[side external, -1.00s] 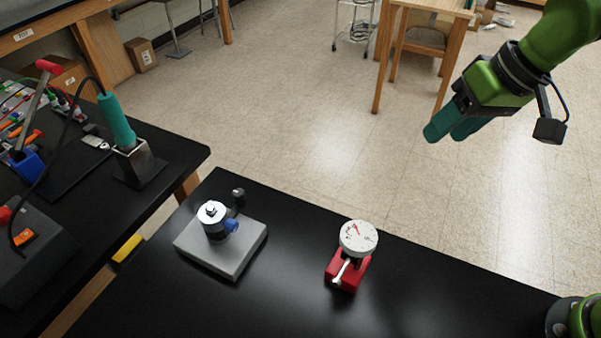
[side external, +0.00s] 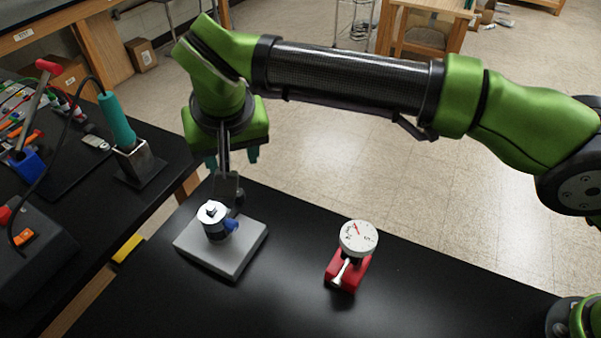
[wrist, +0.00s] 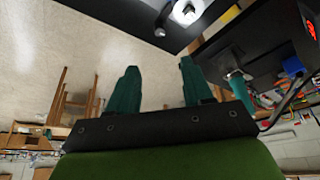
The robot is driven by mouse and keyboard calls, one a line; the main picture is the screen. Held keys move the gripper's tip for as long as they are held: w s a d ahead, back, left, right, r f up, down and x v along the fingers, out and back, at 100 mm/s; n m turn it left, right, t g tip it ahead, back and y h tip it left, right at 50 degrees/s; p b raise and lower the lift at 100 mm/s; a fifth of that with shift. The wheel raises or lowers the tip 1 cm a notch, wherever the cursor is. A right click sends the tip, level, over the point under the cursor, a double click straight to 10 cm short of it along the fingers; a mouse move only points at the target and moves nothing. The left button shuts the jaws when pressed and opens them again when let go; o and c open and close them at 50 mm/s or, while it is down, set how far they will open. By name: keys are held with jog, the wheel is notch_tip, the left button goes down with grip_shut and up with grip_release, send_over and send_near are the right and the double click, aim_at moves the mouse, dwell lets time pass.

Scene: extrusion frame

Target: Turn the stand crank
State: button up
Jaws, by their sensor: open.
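A grey block (side external: 235,258) on the black bench carries a round hub (side external: 212,214) with a pale top, a blue knob (side external: 231,225) on its side and a dark crank knob (side external: 240,197) behind it. My wrist camera partly covers the dark knob in the side view. In the wrist view the hub (wrist: 187,12) and dark knob (wrist: 160,32) show at the top edge. My gripper (side external: 232,157) is above and behind the block, apart from it. In the wrist view its teal fingers (wrist: 160,88) are spread with nothing between them.
A red stand (side external: 342,275) with a white dial (side external: 358,238) and silver lever stands to the right on the bench. A second bench (side external: 75,205) at left holds a soldering iron (side external: 116,118) and tools. The bench between block and red stand is clear.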

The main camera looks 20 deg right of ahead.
aim_at(239, 195)
jog(key=x, duration=1.6)
jog(key=shift+w+f, duration=0.15)
jog(key=shift+f, duration=0.05)
grip_shut()
